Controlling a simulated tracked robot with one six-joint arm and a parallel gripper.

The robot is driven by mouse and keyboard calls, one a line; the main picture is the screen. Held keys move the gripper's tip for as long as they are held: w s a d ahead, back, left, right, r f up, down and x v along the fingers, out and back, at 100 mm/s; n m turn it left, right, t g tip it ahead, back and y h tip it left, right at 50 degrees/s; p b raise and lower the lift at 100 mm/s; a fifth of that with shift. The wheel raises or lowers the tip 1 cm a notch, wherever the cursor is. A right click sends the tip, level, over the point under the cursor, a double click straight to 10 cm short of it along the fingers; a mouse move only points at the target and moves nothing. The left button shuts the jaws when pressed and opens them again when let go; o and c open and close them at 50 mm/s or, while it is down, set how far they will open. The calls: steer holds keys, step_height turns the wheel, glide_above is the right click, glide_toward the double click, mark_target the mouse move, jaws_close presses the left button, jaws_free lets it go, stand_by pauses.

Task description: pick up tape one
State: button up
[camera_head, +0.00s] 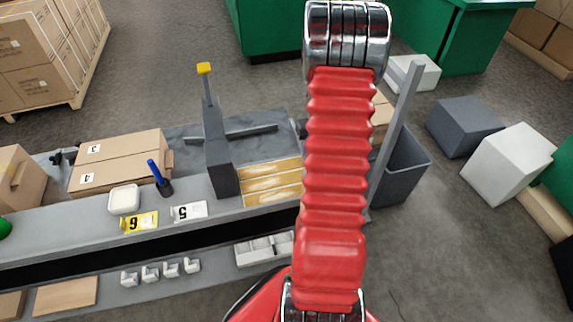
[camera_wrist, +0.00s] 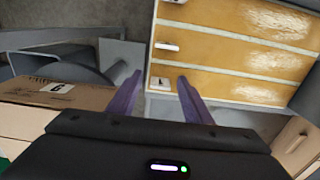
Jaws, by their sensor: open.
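I cannot pick out tape one in either view. My gripper (camera_wrist: 158,100) is open in the wrist view, with its two purple fingers apart and nothing visibly held between them. Just beyond the fingers is a small white label (camera_wrist: 160,83) with a dark mark, at the edge of a yellow-brown panelled unit (camera_wrist: 235,55). That kind of panelled surface also shows in the head view (camera_head: 272,182), beside my red arm. My gripper is not seen in the head view.
A cardboard box with a label (camera_wrist: 58,92) lies left of the fingers. The grey bench (camera_head: 60,222) holds cardboard boxes (camera_head: 118,162), a white container (camera_head: 124,199), a blue-handled item (camera_head: 156,174) and number cards (camera_head: 189,211). A grey post (camera_head: 214,140) with a yellow top stands there. A grey bin (camera_head: 402,170) is at right.

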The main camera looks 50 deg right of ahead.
steer(key=c, duration=1.1)
steer(key=shift+r, duration=0.1)
step_height(320, 180, up, 18)
stand_by(0.4)
stand_by(0.5)
